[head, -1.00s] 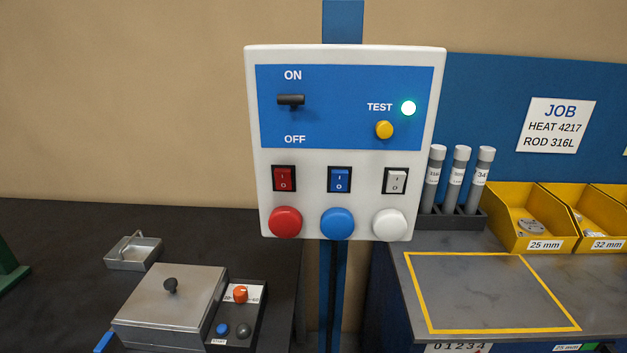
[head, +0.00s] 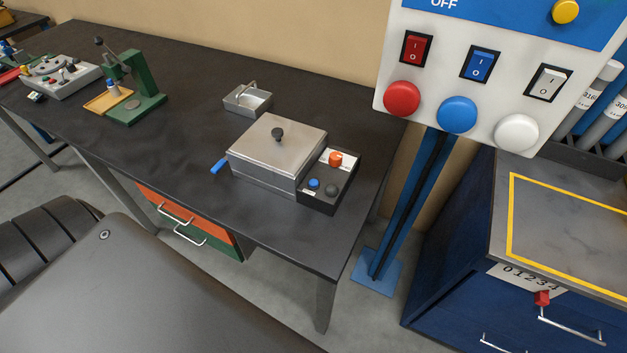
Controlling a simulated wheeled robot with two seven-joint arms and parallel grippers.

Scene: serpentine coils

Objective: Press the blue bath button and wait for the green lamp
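The bath (head: 275,152) is a steel box with a flat lid and a dark knob on top, standing on the dark bench. The lid looks closed. A blue handle (head: 217,167) sticks out on its left. Its black control box (head: 328,183) is attached at the right, with an orange knob (head: 335,159) at the back. The small blue bath button (head: 313,183) is at its front left. Beside the button is a round lamp (head: 332,190), dark grey and not lit green. Neither gripper is in view, and nothing touches the button.
A small metal tray (head: 247,101) sits behind the bath. A green press (head: 136,90) stands farther left. The bench front is clear. My own dark arm or body part fills the lower left.

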